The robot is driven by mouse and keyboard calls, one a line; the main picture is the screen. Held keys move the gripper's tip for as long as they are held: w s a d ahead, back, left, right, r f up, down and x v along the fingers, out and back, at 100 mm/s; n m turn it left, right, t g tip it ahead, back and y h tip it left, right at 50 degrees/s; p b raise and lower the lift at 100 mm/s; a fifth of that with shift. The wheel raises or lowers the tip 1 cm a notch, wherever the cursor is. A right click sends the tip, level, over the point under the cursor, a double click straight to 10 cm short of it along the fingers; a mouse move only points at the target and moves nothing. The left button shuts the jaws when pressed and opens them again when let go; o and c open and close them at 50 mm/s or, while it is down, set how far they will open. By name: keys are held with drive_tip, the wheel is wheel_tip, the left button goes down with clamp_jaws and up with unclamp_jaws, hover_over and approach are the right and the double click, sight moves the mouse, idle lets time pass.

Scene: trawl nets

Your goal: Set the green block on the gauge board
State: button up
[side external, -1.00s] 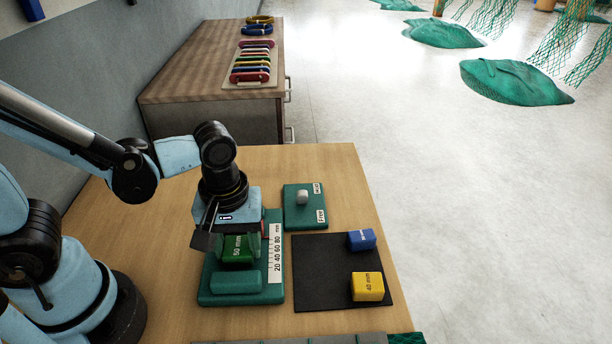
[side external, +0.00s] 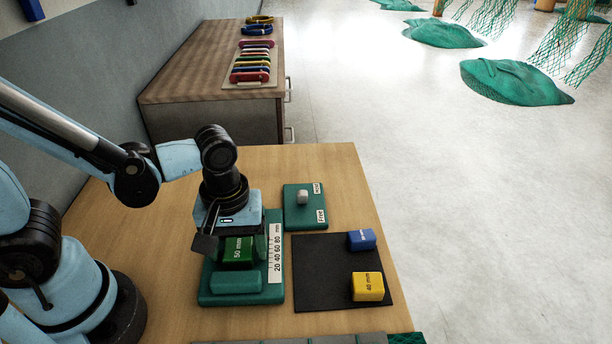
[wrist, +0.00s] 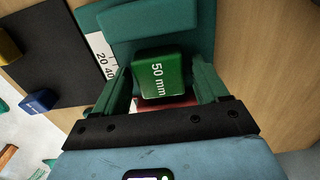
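The green block marked "50 mm" (side external: 238,252) is on the green gauge board (side external: 216,299), left of its white scale strip (side external: 275,254) and just behind its raised green bar (side external: 236,282). In the wrist view the block (wrist: 160,76) sits between my fingers, with a narrow gap showing on each side. My gripper (wrist: 162,88) is open around the block, pointing down over the board. A bit of red (wrist: 170,103) shows beside the block; most of that part is hidden by my gripper. The block's underside is hidden.
A black mat (side external: 318,272) at right holds a blue block (side external: 361,239) and a yellow block (side external: 367,287). A smaller green board (side external: 305,215) with a grey knob stands behind. Bare wooden table lies at left and behind. A cabinet stands farther back.

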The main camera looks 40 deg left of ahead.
drive_tip(key=shift+o, duration=0.5)
drive_tip(key=shift+r, duration=0.1)
wheel_tip(320, 180, up, 12)
idle(0.6)
drive_tip(key=w+a+f+m+t, duration=0.1)
drive_tip(key=w+a+m+t, duration=0.4)
drive_tip(key=a+m+t, duration=0.2)
drive_tip(key=shift+w+a+f+m, duration=0.15)
drive_tip(key=shift+w+a+m, duration=0.1)
drive_tip(key=shift+a+m, duration=0.6)
